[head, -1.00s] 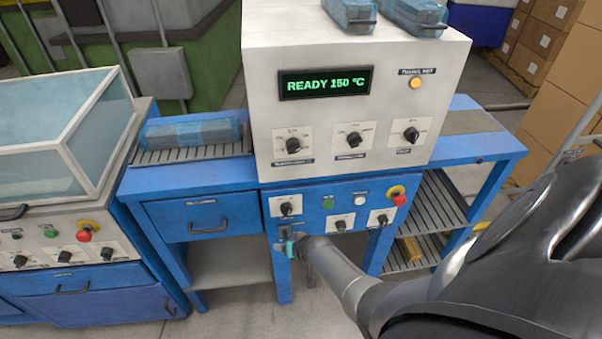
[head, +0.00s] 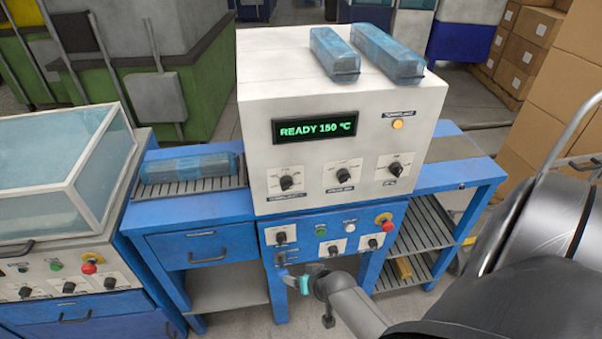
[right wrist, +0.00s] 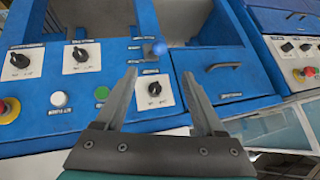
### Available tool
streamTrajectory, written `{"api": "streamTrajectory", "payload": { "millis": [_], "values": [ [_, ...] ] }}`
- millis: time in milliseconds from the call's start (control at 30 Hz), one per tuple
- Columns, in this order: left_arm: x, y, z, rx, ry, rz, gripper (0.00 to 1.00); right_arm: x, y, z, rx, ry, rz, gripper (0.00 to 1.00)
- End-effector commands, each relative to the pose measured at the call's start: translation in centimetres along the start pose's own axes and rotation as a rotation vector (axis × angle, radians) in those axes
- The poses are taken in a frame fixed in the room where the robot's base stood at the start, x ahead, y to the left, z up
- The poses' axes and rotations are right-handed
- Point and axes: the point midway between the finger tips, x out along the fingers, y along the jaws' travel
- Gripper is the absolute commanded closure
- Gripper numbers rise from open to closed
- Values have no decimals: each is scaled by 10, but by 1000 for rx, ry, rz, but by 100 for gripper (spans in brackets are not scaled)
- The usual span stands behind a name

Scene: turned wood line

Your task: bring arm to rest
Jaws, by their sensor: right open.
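My right gripper (head: 290,281) is in front of the blue lower control panel (head: 345,217) of the shrink machine, near the panel's left end. In the right wrist view, my right gripper (right wrist: 160,74) is open, with nothing between its fingers. A black rotary knob (right wrist: 154,88) shows behind the gap between the fingers, with a blue ball-ended lever (right wrist: 159,47) beyond it. I cannot tell whether the fingers touch the panel. My right arm comes in from the right of the head view. My left gripper is not in view.
The white machine housing (head: 255,120) reads "READY 150 °C" and carries two blue-wrapped bundles (head: 335,53). Another wrapped bundle (head: 190,167) lies on the left rollers. A glass-lidded machine (head: 60,175) stands left. Cardboard boxes (head: 555,80) are stacked right. A red emergency button (head: 383,219) sits on the panel.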

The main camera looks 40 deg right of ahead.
Motion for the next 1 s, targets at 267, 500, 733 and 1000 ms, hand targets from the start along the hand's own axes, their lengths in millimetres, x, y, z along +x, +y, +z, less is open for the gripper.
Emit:
{"api": "streamTrajectory", "payload": {
  "millis": [267,500,733,1000],
  "values": [
    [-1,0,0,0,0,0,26,-3,0,0,1,-1,0,29],
    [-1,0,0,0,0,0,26,-3,0,0,1,-1,0,29],
    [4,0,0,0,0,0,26,3,2,13,-12,-18,4,29],
    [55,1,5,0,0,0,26,48,28,172,-211,-227,45,29]
  ]
}}
